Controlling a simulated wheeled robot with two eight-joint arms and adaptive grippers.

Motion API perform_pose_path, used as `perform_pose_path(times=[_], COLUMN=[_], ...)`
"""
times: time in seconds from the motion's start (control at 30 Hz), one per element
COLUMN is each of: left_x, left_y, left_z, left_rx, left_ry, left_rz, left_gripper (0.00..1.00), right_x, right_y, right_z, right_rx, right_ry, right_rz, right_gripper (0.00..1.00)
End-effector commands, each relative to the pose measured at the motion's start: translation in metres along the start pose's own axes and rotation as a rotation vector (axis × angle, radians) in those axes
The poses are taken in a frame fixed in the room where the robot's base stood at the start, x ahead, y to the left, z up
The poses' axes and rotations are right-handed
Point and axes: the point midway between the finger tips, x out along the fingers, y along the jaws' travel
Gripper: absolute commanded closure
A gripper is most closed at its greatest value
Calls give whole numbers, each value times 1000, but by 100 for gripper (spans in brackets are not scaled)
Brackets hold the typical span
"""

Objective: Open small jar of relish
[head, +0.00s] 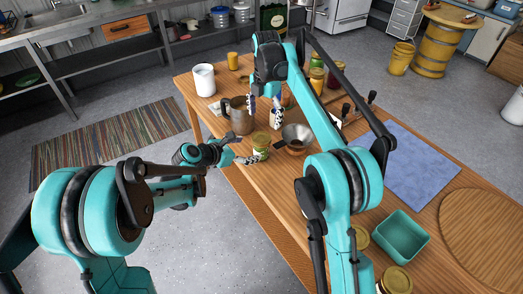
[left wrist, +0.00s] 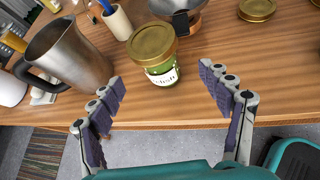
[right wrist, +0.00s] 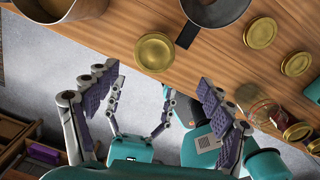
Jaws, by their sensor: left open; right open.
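The small relish jar (head: 261,150) stands upright near the table's front edge. In the left wrist view the jar (left wrist: 163,72) has a gold lid, green contents and a white label partly reading "relish". My left gripper (head: 240,157) is open and low beside the jar; in its own view its fingers (left wrist: 162,82) are spread to either side, short of the jar. My right gripper (head: 264,110) is open and above the table; its own view looks down on the gold lid (right wrist: 154,52), just beyond its spread fingers (right wrist: 157,86). Neither gripper touches the jar.
A metal pitcher (left wrist: 78,56) stands left of the jar. A metal funnel or bowl (head: 297,136) is close on its right. A blue mat (head: 415,170), teal bin (head: 402,232), round board (head: 490,230) and gold-lidded jars (right wrist: 262,32) are further right. Floor lies before the table edge.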

Motion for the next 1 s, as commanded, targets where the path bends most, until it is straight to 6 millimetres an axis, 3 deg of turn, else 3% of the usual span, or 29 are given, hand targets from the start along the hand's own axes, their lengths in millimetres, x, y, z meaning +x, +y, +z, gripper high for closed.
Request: perform_pose_path(times=[0.27, 0.7, 1.0], left_x=[21, 82, 90], left_y=[4, 3, 4], left_z=[-2, 0, 0], left_rx=[-122, -118, -118], left_ry=[-33, -32, -32], left_rz=[-12, -11, -10], left_gripper=[22, 22, 22], right_x=[12, 12, 12], right_y=[13, 13, 12], right_z=[-2, -1, -1], right_rx=[-122, -120, -119], right_ry=[18, 17, 17], right_rz=[-23, -22, -22], right_gripper=[18, 18, 18])
